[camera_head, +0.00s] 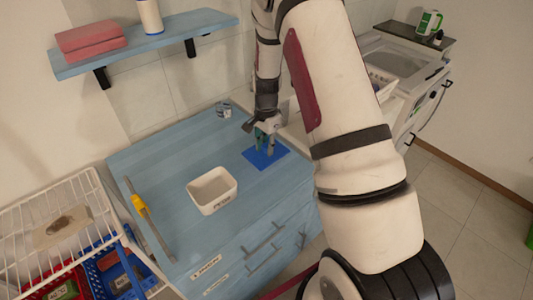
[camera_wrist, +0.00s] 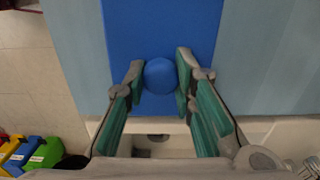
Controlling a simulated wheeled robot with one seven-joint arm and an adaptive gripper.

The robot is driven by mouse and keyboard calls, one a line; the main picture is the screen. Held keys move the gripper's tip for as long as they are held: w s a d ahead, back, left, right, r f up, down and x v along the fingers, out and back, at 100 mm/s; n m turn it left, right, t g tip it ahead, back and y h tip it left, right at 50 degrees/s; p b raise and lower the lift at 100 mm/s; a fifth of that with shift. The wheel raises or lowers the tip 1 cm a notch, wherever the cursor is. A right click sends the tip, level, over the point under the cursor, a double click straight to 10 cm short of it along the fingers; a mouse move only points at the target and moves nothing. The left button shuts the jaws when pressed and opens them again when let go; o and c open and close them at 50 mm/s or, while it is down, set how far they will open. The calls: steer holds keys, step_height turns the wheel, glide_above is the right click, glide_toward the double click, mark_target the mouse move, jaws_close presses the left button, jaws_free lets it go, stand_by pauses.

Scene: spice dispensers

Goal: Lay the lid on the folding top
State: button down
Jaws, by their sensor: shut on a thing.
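The blue lid (camera_head: 265,156) is a flat square at the right part of the light-blue folding top (camera_head: 165,160). In the wrist view the lid (camera_wrist: 160,25) is a broad blue panel with a round blue knob (camera_wrist: 160,75). My gripper (camera_head: 266,142) points down over the lid. In the wrist view its fingertips (camera_wrist: 161,76) are shut on the knob from both sides. The lid looks flat and close to the top; I cannot tell whether it touches the surface. My arm hides part of the right side in the head view.
A white labelled box (camera_head: 212,190) stands on the top, left of the lid. A small can (camera_head: 224,109) is at the back. A shelf (camera_head: 150,44) hangs above. A white wire rack (camera_head: 55,215) stands left.

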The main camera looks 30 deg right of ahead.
mark_target(266, 153)
steer(key=f, duration=0.2)
steer(key=shift+s+f+p, duration=0.25)
steer(key=shift+f+p, duration=0.05)
steer(key=shift+w+f, duration=0.1)
steer(key=shift+f, duration=0.3)
steer(key=shift+f, duration=0.15)
steer(key=c, duration=1.3)
jaws_free()
steer(key=shift+c, duration=0.2)
